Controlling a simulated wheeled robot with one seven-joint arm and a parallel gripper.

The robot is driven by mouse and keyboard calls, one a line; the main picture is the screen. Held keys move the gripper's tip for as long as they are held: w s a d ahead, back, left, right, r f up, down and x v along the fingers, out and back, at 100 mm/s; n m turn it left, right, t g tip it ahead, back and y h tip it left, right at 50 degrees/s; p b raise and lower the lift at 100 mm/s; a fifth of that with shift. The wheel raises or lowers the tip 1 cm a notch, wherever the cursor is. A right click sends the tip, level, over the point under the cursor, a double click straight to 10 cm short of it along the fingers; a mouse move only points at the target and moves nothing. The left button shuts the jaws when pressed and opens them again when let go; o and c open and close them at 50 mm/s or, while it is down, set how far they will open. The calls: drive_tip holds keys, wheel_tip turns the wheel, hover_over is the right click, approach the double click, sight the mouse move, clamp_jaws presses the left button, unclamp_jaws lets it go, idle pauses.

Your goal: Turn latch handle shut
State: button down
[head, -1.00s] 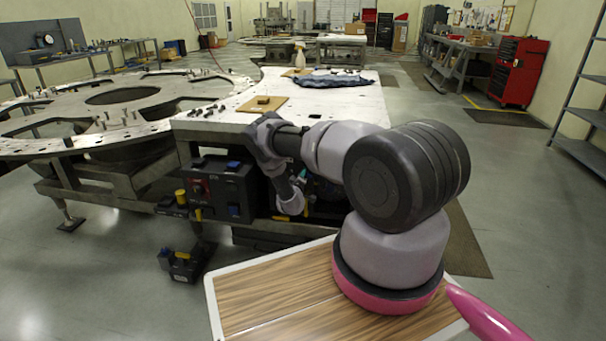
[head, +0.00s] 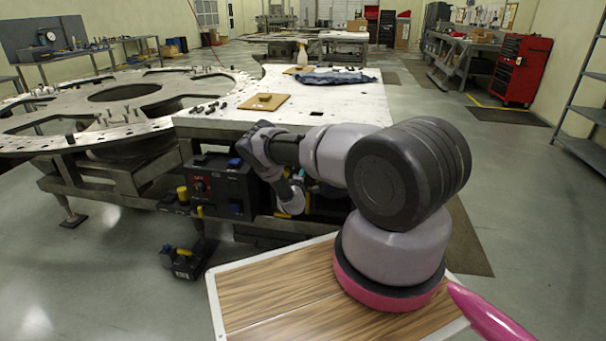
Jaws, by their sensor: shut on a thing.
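My arm reaches left from its pink-ringed base, and its wrist bends down in front of the near side of the metal table. My gripper (head: 292,203) is at the low end of the wrist, below the table top, just right of a dark control box (head: 216,187). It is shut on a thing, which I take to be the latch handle. The fingers and the handle are hidden behind the wrist and in shadow, so I cannot tell the handle's angle.
A large round turret plate (head: 45,147) spreads at the left. The table top (head: 350,106) bears a wooden board (head: 264,102) and a dark blue cloth (head: 335,77). A black and yellow tool (head: 187,262) lies on the floor. A red cabinet (head: 520,69) stands at the back right; floor there is open.

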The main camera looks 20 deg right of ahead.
idle(0.4)
drive_tip(key=c, duration=0.8)
unclamp_jaws()
drive_tip(key=shift+o, duration=0.2)
drive_tip(key=v, duration=1.1)
drive_tip(key=shift+w, duration=0.1)
